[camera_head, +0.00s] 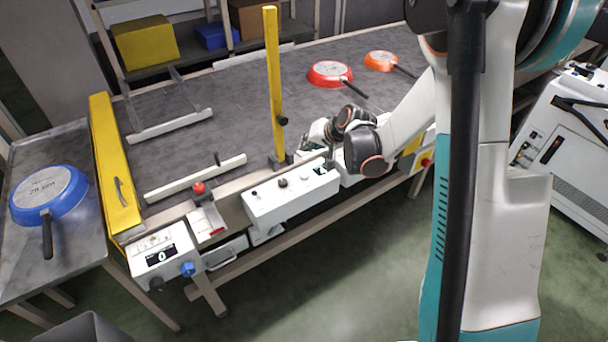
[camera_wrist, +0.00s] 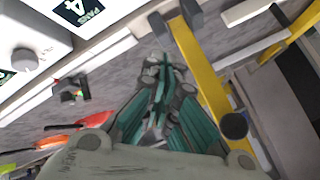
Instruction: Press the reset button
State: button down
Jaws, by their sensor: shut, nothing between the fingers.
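No label reading reset can be made out, so I cannot tell which control is the reset button. A blue button (camera_head: 187,269) sits on the front control box (camera_head: 150,255) at the left, beside a small display. A red button (camera_head: 198,188) stands on a bracket at the conveyor's front edge. Another red button (camera_head: 426,162) is at the right end. My gripper (camera_head: 318,133) is shut and empty, above the conveyor's front edge behind the long white box (camera_head: 290,203). In the wrist view, my gripper (camera_wrist: 158,85) points beside a yellow post (camera_wrist: 200,75).
The yellow post (camera_head: 273,85) stands upright just left of my gripper. Two orange-red pans (camera_head: 330,72) (camera_head: 380,60) lie on the conveyor (camera_head: 215,95). A blue pan (camera_head: 47,190) rests on the left table (camera_head: 70,262). A white box with a "4 PANS" display (camera_wrist: 85,10) is near.

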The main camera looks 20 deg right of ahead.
aim_at(307, 174)
jog(key=shift+f+b, duration=3.05)
jog(key=shift+f, duration=1.3)
jog(key=shift+f, duration=0.1)
jog(key=shift+f+b, duration=0.3)
jog(key=shift+b, duration=0.1)
jog(key=shift+f, duration=0.5)
jog(key=shift+r, duration=0.1)
jog(key=shift+r+p, duration=0.45)
jog(key=shift+r, duration=0.4)
jog(key=shift+r, duration=0.1)
jog(key=shift+r+p, duration=1.6)
jog(key=shift+r, duration=0.85)
